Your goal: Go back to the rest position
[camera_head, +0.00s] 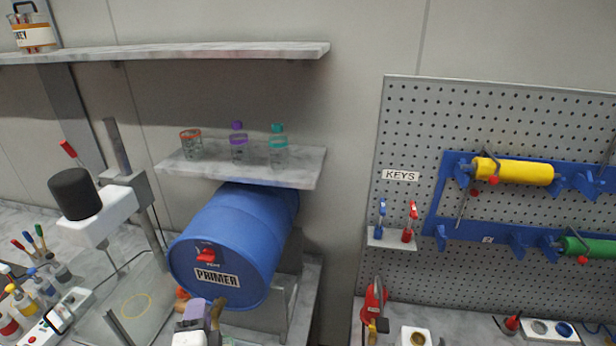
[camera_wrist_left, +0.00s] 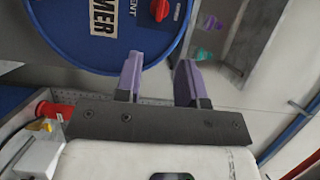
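My left gripper (camera_head: 205,310) is at the bottom of the head view, in front of the blue primer drum (camera_head: 232,240). In the left wrist view its two purple fingers (camera_wrist_left: 161,75) stand apart with nothing between them. The drum (camera_wrist_left: 105,25) shows beyond the fingertips there, with its red valve knob and label. The fingers look clear of the drum, though the exact distance is hard to tell. My right gripper is not in view.
A shelf (camera_head: 305,165) with jars hangs above the drum. A stirrer stand (camera_head: 112,212) is at left, near paint bottles. At right, a pegboard (camera_head: 420,130) holds a key ledge and a blue rack (camera_head: 440,190) with yellow and green rollers. Red tools (camera_head: 374,300) stand on the right bench.

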